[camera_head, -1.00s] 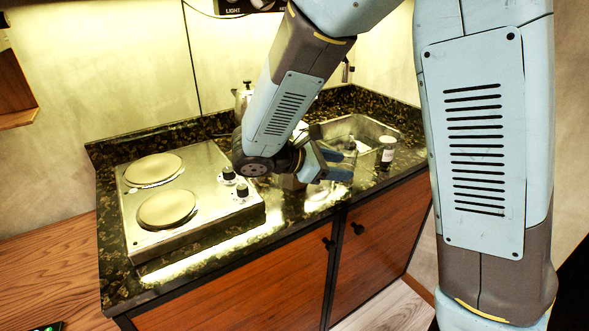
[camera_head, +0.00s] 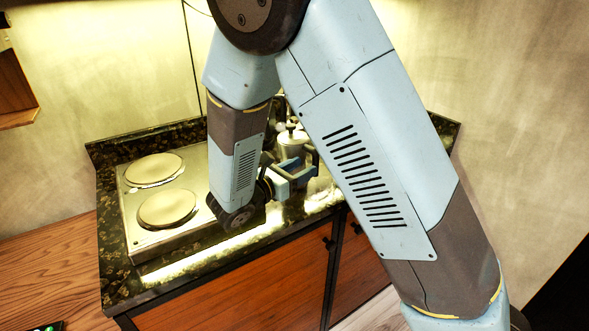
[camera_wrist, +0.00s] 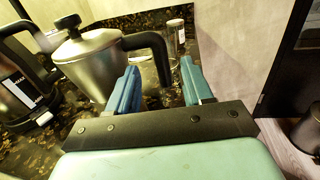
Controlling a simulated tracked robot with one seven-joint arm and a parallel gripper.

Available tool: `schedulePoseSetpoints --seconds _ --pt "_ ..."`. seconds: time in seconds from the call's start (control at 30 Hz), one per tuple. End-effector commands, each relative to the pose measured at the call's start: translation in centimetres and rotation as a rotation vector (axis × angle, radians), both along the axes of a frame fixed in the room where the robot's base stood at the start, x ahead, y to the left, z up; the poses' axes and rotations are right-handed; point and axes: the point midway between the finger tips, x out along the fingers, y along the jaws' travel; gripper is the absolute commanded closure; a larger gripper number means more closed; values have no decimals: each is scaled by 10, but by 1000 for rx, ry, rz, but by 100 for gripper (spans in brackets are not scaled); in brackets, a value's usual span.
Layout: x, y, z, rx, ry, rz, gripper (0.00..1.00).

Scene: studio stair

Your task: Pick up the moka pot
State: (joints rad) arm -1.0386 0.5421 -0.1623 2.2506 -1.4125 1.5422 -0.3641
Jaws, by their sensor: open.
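The moka pot (camera_wrist: 92,62), silver with a black lid knob and black handle, stands upright on the dark counter, left of my fingers in the wrist view. Its handle reaches right and curves down into the space between my gripper's (camera_wrist: 160,82) blue fingers as seen there; whether it touches either finger I cannot tell. My gripper is open and not closed on anything. In the head view the moka pot (camera_head: 292,143) shows just behind my gripper (camera_head: 308,165), its lower part hidden by the gripper.
A small glass jar (camera_wrist: 176,38) stands beyond the fingers. A two-plate hob (camera_head: 150,235) sits on the left of the counter. My arm hides the counter's right part.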

Motion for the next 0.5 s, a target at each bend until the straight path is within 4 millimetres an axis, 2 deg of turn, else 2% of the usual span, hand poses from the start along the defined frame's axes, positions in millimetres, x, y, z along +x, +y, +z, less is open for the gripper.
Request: schedulePoseSetpoints --seconds 0.1,0.37,0.5 --pt "11 -12 0 0 0 -3 49" --pt "19 -20 -1 1 0 -2 49" --pt "27 -31 -2 1 -1 -4 49"
